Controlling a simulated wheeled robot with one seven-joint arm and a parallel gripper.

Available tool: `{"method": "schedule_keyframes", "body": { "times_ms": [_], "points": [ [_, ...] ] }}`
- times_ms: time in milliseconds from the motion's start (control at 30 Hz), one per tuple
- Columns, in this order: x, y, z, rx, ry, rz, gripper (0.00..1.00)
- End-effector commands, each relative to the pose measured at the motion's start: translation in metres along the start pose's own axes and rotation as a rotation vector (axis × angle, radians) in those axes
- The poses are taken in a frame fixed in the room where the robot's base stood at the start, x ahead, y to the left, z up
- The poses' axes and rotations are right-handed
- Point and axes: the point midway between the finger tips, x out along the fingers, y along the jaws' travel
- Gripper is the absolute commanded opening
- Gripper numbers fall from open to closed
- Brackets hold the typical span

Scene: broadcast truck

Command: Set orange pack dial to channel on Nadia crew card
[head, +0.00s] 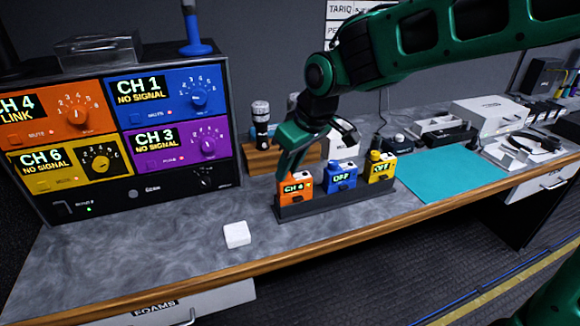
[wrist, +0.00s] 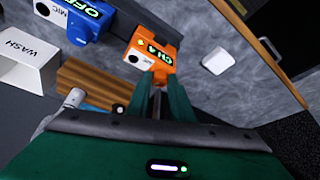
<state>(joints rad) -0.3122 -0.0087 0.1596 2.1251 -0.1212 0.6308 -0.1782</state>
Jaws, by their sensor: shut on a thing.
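The orange pack (head: 291,196) stands at the left end of a dark rack, and its screen reads CH 4. It also shows in the wrist view (wrist: 152,52). My gripper (head: 284,170) points down at the top of this pack. In the wrist view its fingers (wrist: 158,84) are close together at the pack's top edge, shut on the dial, which they mostly hide. The orange panel (head: 60,110) on the receiver reads CH 4 LINK. A wall card (head: 347,10) shows TARIQ and a cut-off line below; Nadia's name is not in view.
A blue pack (head: 341,178) reading OFF and a yellow pack (head: 380,168) share the rack (head: 330,205). A white block (head: 237,234) lies in front. A wooden holder (head: 262,158) with microphones stands behind. A teal mat (head: 455,173) lies clear to the right.

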Motion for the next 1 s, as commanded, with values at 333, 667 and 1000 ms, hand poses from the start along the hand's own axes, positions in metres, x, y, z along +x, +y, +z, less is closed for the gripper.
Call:
{"method": "schedule_keyframes", "body": {
  "times_ms": [333, 667, 1000],
  "points": [
    [0.000, 0.001, 0.000, 0.001, 0.001, 0.001, 0.39],
    [-0.016, 0.002, -0.001, 0.001, 0.004, 0.002, 0.39],
    [-0.077, 0.003, -0.001, 0.003, 0.003, 0.002, 0.39]
  ]
}}
